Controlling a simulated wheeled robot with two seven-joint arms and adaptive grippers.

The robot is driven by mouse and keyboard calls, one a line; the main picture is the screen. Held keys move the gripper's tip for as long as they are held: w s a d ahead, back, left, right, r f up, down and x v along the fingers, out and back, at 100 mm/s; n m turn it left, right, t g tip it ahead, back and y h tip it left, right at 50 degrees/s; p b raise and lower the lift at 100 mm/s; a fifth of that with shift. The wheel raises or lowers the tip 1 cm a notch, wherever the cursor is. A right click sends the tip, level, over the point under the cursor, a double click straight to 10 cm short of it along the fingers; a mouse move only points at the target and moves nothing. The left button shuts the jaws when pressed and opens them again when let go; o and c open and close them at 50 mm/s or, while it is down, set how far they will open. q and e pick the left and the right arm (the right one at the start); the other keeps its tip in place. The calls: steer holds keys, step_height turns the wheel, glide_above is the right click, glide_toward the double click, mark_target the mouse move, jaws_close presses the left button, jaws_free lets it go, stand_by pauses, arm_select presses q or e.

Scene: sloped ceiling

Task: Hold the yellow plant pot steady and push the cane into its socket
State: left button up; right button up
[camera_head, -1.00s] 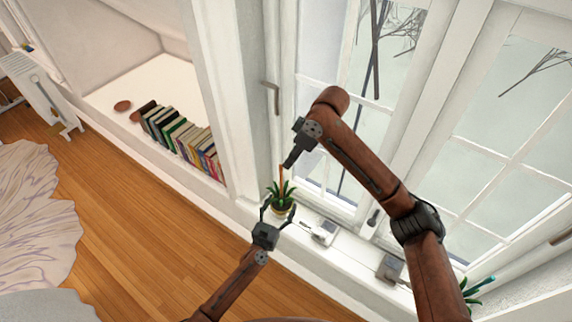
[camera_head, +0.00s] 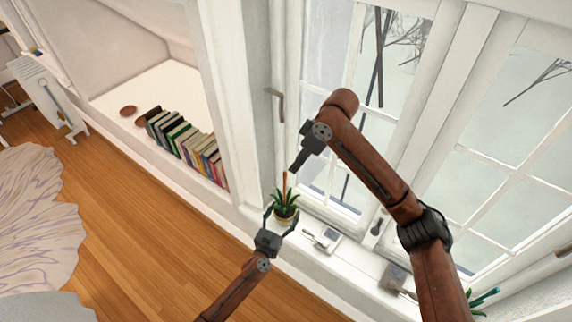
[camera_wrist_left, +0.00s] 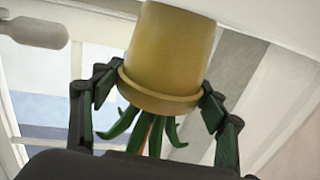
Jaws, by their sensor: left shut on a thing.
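The yellow plant pot (camera_head: 284,219) stands on the white window sill with a green spiky plant (camera_head: 285,203) in it. The pot (camera_wrist_left: 167,50) shows upside down in the left wrist view. An orange-brown cane (camera_head: 285,181) stands up out of the leaves; its lower end and socket are hidden by them. My left gripper (camera_head: 281,219) is shut on the pot, a finger on each side below the rim. My right gripper (camera_head: 293,170) points down just beside the cane's top, apparently slightly apart from it. Its fingers are seen edge-on, so their opening is unclear.
A small grey-white device (camera_head: 325,239) lies on the sill right of the pot, and another grey object (camera_head: 394,277) is further right. The window (camera_head: 345,150) rises close behind. Several books (camera_head: 186,146) stand in the alcove at left.

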arm_select(q)
steer(key=o, duration=1.8)
steer(key=shift+o, duration=0.2)
steer(key=shift+s, duration=0.1)
steer(key=v, duration=1.1)
steer(key=shift+s+a, duration=0.25)
steer(key=shift+s, duration=0.05)
